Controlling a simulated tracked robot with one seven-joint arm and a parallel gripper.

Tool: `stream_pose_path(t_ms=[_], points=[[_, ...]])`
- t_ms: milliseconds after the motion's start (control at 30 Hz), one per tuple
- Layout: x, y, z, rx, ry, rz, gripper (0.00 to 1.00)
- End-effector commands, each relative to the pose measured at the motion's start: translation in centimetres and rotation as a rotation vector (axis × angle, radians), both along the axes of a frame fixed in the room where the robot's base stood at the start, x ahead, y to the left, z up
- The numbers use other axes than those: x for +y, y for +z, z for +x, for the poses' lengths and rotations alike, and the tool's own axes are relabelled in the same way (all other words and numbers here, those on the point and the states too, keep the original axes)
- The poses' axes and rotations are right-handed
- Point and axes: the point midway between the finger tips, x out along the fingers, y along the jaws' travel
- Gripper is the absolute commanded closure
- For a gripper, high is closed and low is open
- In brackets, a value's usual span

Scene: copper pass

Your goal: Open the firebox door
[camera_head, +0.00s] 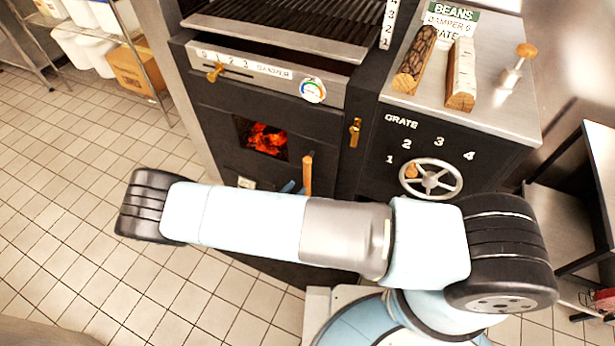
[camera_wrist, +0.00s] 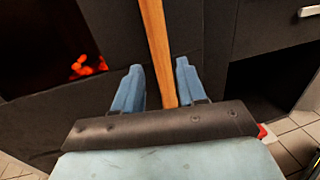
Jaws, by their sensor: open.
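The black firebox door (camera_head: 312,134) is in the head view, below the damper panel, and looks shut. Its small window (camera_head: 265,138) shows glowing coals. A wooden door handle (camera_head: 307,172) stands upright at the door's lower right. In the wrist view the handle (camera_wrist: 157,45) runs down between the two blue fingers of my gripper (camera_wrist: 158,88). The fingers are open, one on each side of the handle, with a gap visible on both sides. In the head view only blue fingertips (camera_head: 289,187) show beside the handle; my arm hides the rest.
A brass latch (camera_head: 354,132) is right of the door. A grate wheel (camera_head: 431,179) is on the right cabinet, with two logs (camera_head: 461,75) on top. A damper knob (camera_head: 214,72) is above the door. Tiled floor (camera_head: 60,210) is clear at left.

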Motion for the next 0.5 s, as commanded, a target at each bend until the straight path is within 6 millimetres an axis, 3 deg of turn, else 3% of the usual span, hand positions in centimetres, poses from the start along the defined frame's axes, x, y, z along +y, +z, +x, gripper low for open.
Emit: stream_pose_path(t_ms=[300,500], points=[[-2.7,0.0,4.5,-0.001,0.0,-0.001,0.59],[-3.6,0.0,6.1,0.0,0.0,0.001,0.59]])
